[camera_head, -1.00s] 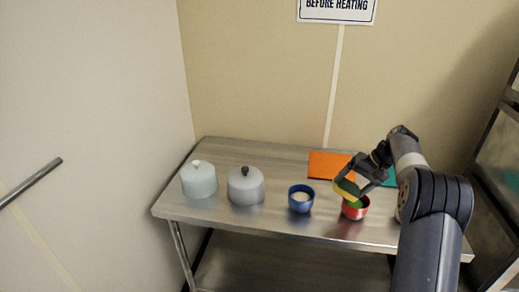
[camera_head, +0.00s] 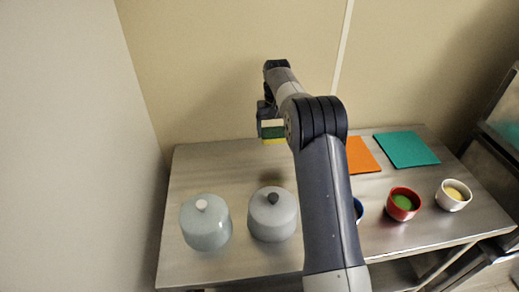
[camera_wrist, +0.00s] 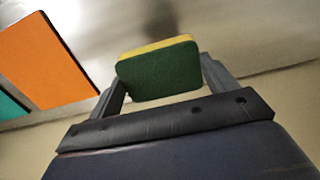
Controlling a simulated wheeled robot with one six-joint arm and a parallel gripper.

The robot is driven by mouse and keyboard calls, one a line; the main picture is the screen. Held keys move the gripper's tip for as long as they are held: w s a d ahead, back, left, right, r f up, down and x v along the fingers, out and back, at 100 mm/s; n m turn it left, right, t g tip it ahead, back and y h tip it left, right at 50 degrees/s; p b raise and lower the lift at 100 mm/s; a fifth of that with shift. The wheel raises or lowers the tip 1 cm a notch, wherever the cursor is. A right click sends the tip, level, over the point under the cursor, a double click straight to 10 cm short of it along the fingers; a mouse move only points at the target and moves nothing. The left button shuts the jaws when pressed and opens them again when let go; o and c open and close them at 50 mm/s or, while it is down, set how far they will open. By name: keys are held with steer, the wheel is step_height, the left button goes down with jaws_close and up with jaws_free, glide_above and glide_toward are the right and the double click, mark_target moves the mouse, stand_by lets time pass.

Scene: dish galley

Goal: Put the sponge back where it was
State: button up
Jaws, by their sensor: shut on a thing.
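The sponge (camera_wrist: 160,74), green on one face and yellow on the other, is held between the two fingers of my gripper (camera_wrist: 163,85) in the wrist view. In the head view the sponge (camera_head: 273,133) hangs from my gripper (camera_head: 268,118) above the back part of the steel table (camera_head: 235,165). It is clear of the pots and bowls. My arm hides part of the table's middle.
A pale pot (camera_head: 206,226) and a grey pot (camera_head: 272,218) with lids stand at the left. A blue bowl (camera_head: 358,210), mostly hidden, a red bowl (camera_head: 403,205) and a white bowl (camera_head: 453,196) stand right. An orange mat (camera_head: 361,156) and teal mat (camera_head: 407,149) lie behind. The back left table is clear.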

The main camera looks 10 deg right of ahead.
mark_target(274, 140)
step_height(274, 140, down, 9)
steer(key=shift+f+p, duration=0.15)
steer(key=shift+p, duration=0.75)
steer(key=o, duration=0.8)
steer(key=shift+o, duration=0.2)
step_height(274, 140, up, 12)
steer(key=shift+r+b, duration=0.1)
steer(key=shift+b, duration=0.75)
step_height(274, 140, down, 13)
steer(key=shift+s+r+p, duration=0.1)
steer(key=shift+r+p, duration=0.05)
steer(key=shift+p, duration=0.65)
steer(key=shift+r+b, duration=0.5)
steer(key=shift+r, duration=2.05)
